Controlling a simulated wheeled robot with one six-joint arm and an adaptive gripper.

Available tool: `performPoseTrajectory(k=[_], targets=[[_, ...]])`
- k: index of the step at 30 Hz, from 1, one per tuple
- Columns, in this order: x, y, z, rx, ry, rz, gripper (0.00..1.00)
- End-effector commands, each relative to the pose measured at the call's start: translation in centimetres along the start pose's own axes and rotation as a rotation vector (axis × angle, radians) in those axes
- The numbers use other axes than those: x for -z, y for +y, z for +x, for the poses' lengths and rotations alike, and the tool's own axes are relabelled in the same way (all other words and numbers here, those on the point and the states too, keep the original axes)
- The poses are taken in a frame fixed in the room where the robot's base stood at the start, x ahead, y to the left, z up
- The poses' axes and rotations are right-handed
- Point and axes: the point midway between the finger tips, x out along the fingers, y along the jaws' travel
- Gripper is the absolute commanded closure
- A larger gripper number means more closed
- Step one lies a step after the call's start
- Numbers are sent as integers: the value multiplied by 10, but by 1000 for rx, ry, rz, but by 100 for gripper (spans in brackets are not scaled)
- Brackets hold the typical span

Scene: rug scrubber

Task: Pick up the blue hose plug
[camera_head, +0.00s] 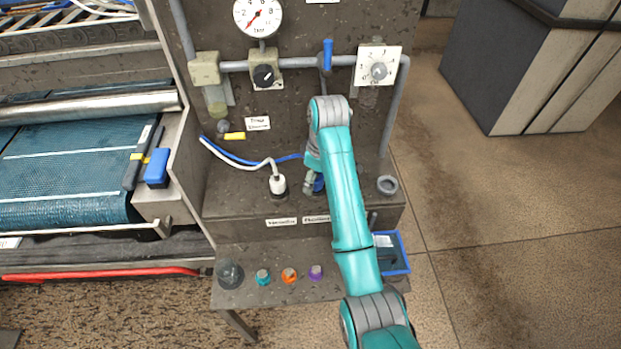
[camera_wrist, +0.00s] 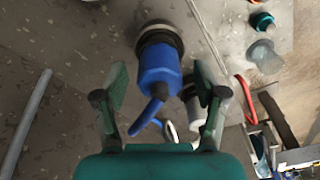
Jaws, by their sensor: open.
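The blue hose plug (camera_wrist: 159,68) sits in a dark round socket in the wrist view, with its blue hose (camera_wrist: 146,117) bending away from it. In the head view the blue plug (camera_head: 319,184) shows only in part on the bench ledge, beside and behind my arm. My gripper (camera_wrist: 161,84) is open, with one finger on each side of the plug in the wrist picture. Gaps show between the fingers and the plug, and I cannot tell how far off it is in depth. In the head view my gripper (camera_head: 309,183) is partly hidden by my arm.
A white hose plug (camera_head: 277,184) stands close left of the blue one. An empty grey ring socket (camera_head: 387,185) is to the right. Teal, orange and purple caps (camera_head: 289,276) line the lower shelf, near a blue tray (camera_head: 391,252). Pipes and a gauge (camera_head: 258,16) are behind.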

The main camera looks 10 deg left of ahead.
Motion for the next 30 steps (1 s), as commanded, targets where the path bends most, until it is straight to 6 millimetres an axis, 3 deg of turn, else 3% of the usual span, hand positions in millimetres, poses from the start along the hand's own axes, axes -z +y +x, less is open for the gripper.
performPoseTrajectory(k=[11, 14, 20, 30], targets=[[-8, -4, 8, 0, 0, -1, 29], [-8, -4, 8, 0, 0, -1, 49], [-8, -4, 8, 0, 0, -1, 99], [-6, -3, 6, -1, 1, -1, 100]])
